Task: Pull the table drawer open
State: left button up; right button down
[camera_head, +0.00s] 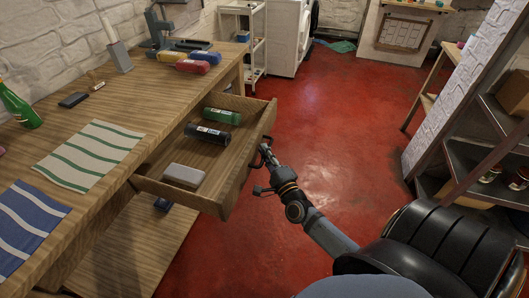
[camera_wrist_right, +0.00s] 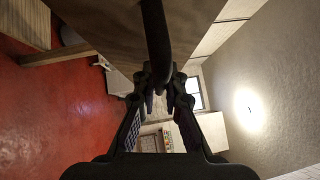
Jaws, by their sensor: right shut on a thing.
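The wooden table drawer (camera_head: 238,172) is pulled well out from the wooden table (camera_head: 150,120), so its inside shows from above. A green can (camera_head: 222,116), a black can (camera_head: 207,134) and a grey block (camera_head: 184,175) lie in it. My right gripper (camera_head: 266,157) is at the middle of the drawer front, shut on its dark handle. In the right wrist view the handle is a dark curved bar (camera_wrist_right: 157,45) running between the fingers (camera_wrist_right: 161,93). My left gripper is not in view.
Striped cloths (camera_head: 90,153), a green bottle (camera_head: 19,108) and red and blue items (camera_head: 198,62) are on the tabletop. Red floor (camera_head: 330,120) beyond the drawer is clear.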

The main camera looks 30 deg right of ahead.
jog(key=c, duration=1.7)
grip_release()
jog(key=shift+s+f, duration=0.1)
jog(key=shift+s, duration=0.2)
jog(key=s, duration=0.3)
jog(key=s+a+f, duration=0.1)
jog(key=s, duration=0.7)
jog(key=shift+a+f, duration=0.2)
jog(key=shift+a, duration=0.05)
